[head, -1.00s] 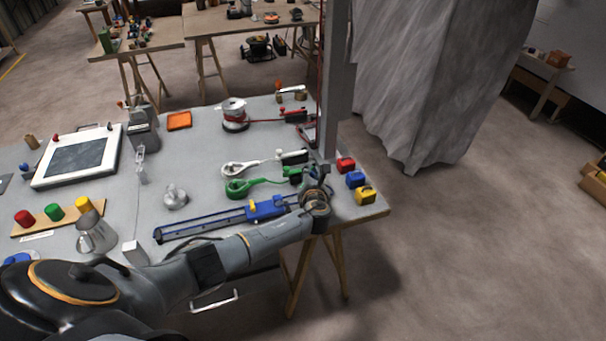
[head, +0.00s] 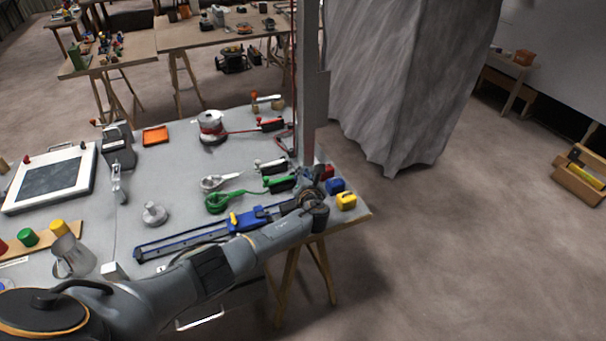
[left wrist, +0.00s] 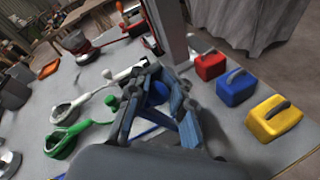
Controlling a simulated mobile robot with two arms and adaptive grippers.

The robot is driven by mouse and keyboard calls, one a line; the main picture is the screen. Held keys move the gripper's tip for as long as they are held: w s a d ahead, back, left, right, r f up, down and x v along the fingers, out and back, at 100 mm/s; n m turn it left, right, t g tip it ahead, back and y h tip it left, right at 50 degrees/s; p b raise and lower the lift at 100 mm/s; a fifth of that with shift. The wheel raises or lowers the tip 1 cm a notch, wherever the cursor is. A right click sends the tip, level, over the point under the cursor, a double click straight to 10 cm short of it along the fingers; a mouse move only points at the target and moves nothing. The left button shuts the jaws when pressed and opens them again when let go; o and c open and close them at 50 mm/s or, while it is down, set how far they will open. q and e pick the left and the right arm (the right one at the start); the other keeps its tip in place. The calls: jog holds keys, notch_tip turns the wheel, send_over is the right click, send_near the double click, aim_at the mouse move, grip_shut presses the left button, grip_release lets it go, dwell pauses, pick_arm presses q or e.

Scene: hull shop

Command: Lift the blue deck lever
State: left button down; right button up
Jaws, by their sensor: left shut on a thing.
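My left gripper (head: 315,178) is at the right end of the grey worktable, left of the coloured blocks. In the left wrist view the gripper (left wrist: 160,88) is shut on a blue part, which I take for the blue deck lever (left wrist: 157,92). Only a little of the lever shows between the fingers; its base is hidden, and how far it is raised I cannot tell. The green lever unit (head: 279,183), white lever unit (head: 271,166) and red lever unit (head: 271,125) lie beyond it, with looped lines. My right gripper is out of view.
A red block (left wrist: 210,65), blue block (left wrist: 235,87) and yellow block (left wrist: 274,118) with handles stand close right of the gripper. A grey post (head: 308,90) rises just behind it. A blue track (head: 190,238) lies in front.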

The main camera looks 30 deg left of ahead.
pick_arm(q)
jog(key=shift+d+f+h, duration=0.3)
jog(key=shift+d+f, duration=0.1)
jog(key=shift+d, duration=0.25)
jog(key=c, duration=1.5)
grip_release()
jog(key=shift+s+d, duration=0.1)
jog(key=shift+d+r, duration=0.1)
jog(key=shift+r, duration=0.05)
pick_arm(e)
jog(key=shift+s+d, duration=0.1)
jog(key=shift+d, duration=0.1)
pick_arm(q)
jog(key=shift+a+r, duration=0.2)
jog(key=shift+a, duration=0.05)
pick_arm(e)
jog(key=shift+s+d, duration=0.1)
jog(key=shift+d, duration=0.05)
pick_arm(q)
jog(key=v, duration=1.2)
jog(key=shift+f, duration=0.1)
